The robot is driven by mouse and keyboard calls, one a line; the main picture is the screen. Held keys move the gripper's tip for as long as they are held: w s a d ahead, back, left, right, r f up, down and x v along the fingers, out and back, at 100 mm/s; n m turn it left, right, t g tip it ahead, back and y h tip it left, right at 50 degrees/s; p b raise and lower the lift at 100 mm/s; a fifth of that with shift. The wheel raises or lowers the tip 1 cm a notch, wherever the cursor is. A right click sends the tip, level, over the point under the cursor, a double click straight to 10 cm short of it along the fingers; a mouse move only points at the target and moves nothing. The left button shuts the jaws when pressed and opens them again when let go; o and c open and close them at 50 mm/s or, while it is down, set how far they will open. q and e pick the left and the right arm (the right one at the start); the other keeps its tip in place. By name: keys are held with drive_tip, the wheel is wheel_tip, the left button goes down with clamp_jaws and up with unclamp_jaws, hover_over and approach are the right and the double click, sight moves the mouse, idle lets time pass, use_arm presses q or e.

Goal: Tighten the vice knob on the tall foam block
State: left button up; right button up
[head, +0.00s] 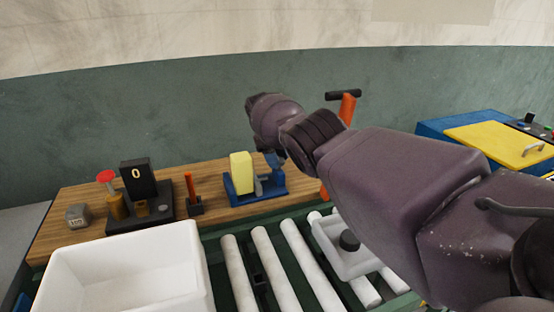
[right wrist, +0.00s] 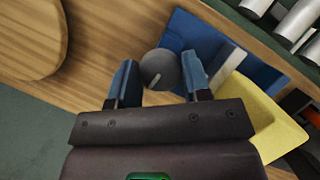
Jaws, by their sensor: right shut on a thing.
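The tall yellow foam block (head: 241,173) stands upright in the blue vice (head: 275,188) on the wooden bench; both show in the right wrist view, block (right wrist: 277,128) and vice (right wrist: 192,36). A light grey jaw plate (right wrist: 229,60) lies beside the block. The round dark grey vice knob (right wrist: 160,69), with a pale mark on its face, sits between the blue fingers of my right gripper (right wrist: 160,82). That gripper is shut on the knob. In the head view my right gripper (head: 276,160) is at the vice's right end and hides the knob. My left gripper is not in view.
A white bin (head: 75,270) stands front left. Behind it are a black device (head: 139,188) reading 0, a grey weight (head: 78,216) and an orange-handled tool (head: 190,186). Rollers (head: 268,262) run in front, with a white tray (head: 335,262). A yellow-lidded blue box (head: 500,142) is right.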

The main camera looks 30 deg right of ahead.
drive_tip(key=shift+m+y+b, duration=0.3)
drive_tip(key=shift+m+b, duration=0.05)
drive_tip(key=shift+m, duration=0.35)
drive_tip(key=shift+f+m, duration=0.1)
drive_tip(key=shift+m, duration=0.2)
drive_tip(key=shift+d+m+g+y+b, duration=0.1)
drive_tip(key=shift+m+g+y+b, duration=0.3)
drive_tip(key=shift+m, duration=0.7)
drive_tip(key=shift+m+t+y+b, duration=0.4)
drive_tip(key=shift+m+y, duration=0.6)
drive_tip(key=shift+m, duration=1.3)
drive_tip(key=o, duration=0.9)
